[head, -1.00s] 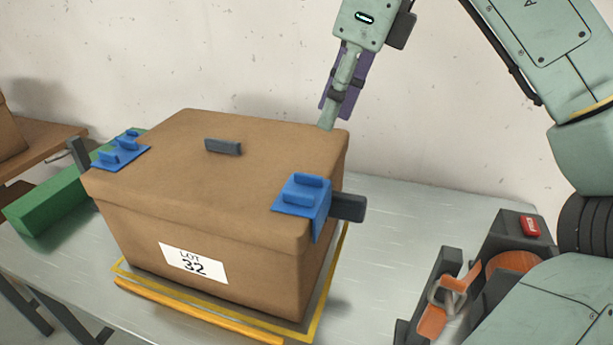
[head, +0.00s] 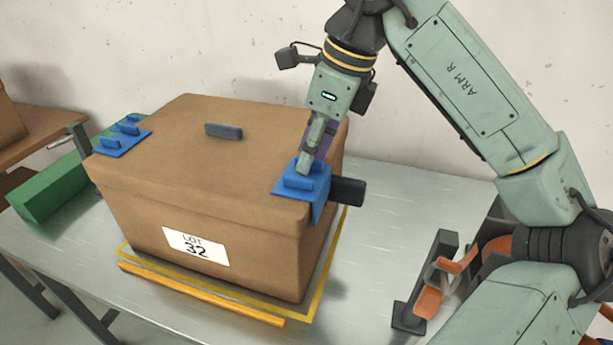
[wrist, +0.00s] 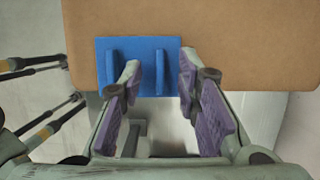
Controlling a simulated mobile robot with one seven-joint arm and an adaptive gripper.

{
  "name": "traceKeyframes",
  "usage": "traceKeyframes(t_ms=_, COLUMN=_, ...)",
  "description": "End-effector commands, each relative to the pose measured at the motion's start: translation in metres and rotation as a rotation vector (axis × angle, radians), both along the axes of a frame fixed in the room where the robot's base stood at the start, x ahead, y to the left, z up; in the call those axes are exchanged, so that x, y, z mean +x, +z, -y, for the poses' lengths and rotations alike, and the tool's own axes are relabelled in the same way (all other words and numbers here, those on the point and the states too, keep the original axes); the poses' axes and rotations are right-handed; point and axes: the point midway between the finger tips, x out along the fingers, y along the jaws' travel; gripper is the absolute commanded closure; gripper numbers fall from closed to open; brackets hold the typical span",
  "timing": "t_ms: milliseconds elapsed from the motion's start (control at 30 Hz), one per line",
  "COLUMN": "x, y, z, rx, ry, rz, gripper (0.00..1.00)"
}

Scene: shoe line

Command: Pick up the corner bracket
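A blue corner bracket (head: 303,190) with raised ribs sits on the right corner of the brown box lid (head: 225,170), one flap folded down the side. It also shows in the wrist view (wrist: 137,65). My gripper (head: 308,160) points down at this bracket. In the wrist view my gripper (wrist: 160,82) is open, its purple-padded fingers apart. The right rib lies between the fingertips in that view, and the left rib lies outside the left finger. I cannot tell whether the fingers touch the bracket. A second blue bracket (head: 122,137) sits on the lid's left corner.
The box has a dark handle (head: 223,131) on top and a dark side handle (head: 347,191) close to the bracket. It stands within a yellow outline on the metal table (head: 395,195). A green block (head: 50,195) lies at left. A dark-and-orange fixture (head: 437,280) stands at right.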

Motion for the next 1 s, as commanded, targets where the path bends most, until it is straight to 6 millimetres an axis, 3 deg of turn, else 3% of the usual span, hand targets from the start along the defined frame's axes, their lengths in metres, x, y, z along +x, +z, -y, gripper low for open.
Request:
traceKeyframes(t_ms=67, x=0.0001, y=0.0001, z=0.0001, rx=0.000, ry=0.000, rz=0.000, gripper=0.70)
traceKeyframes(t_ms=533, x=-0.0001, y=0.0004, z=0.0002, rx=0.000, ry=0.000, rz=0.000, gripper=1.00)
traceKeyframes(t_ms=1000, x=-0.0001, y=0.0006, z=0.0002, rx=0.000, ry=0.000, rz=0.000, gripper=1.00)
